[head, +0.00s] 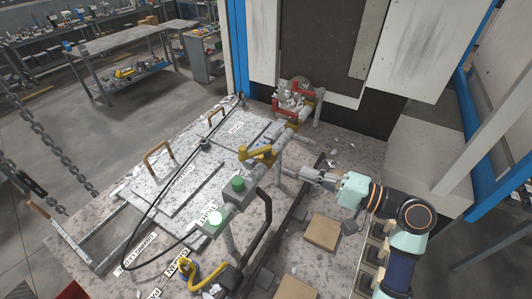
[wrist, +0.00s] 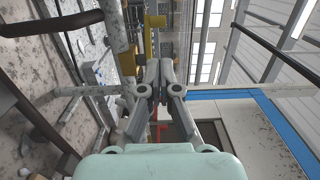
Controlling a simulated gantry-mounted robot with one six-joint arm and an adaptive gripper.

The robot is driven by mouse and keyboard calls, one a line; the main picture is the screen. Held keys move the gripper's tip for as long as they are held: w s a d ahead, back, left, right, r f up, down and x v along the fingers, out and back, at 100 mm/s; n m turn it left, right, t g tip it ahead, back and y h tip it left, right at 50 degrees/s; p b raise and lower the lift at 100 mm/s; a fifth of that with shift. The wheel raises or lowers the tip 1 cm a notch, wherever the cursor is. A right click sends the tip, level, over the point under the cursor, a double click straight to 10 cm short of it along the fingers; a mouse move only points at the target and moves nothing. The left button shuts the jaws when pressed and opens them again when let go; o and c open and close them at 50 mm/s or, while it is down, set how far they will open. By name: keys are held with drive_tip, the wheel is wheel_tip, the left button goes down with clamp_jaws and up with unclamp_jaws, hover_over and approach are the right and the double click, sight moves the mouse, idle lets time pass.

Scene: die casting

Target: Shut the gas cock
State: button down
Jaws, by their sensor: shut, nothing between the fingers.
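A yellow lever valve (head: 256,153), which looks like the gas cock, sits on the grey pipe near the middle of the head view. Its lever lies roughly along the picture's horizontal. A yellow part (wrist: 154,21), probably the same valve, shows beyond the fingertips in the wrist view. My gripper (head: 312,176) is to the right of the pipe, apart from the yellow lever. In the wrist view my gripper (wrist: 160,68) has its fingers together with nothing between them. A second yellow handle (head: 205,274) is at the lower left, near a partly readable label.
A black hose (head: 135,240) loops over the speckled table. A red-framed fitting (head: 296,97) is at the back. A tan block (head: 322,231) lies below my arm.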

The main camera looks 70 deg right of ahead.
sight(247, 152)
drive_tip(key=w+p, duration=0.1)
drive_tip(key=w, duration=0.3)
drive_tip(key=w+d+p, duration=0.1)
drive_tip(key=w, duration=0.3)
drive_tip(key=w+p, duration=0.1)
drive_tip(key=w, duration=0.3)
drive_tip(key=shift+w+d+r, duration=0.15)
drive_tip(key=shift+w+d, duration=0.1)
drive_tip(key=shift+w, duration=0.15)
drive_tip(key=shift+w+d+p, duration=0.15)
drive_tip(key=shift+w+p, duration=0.15)
drive_tip(key=shift+w, duration=0.35)
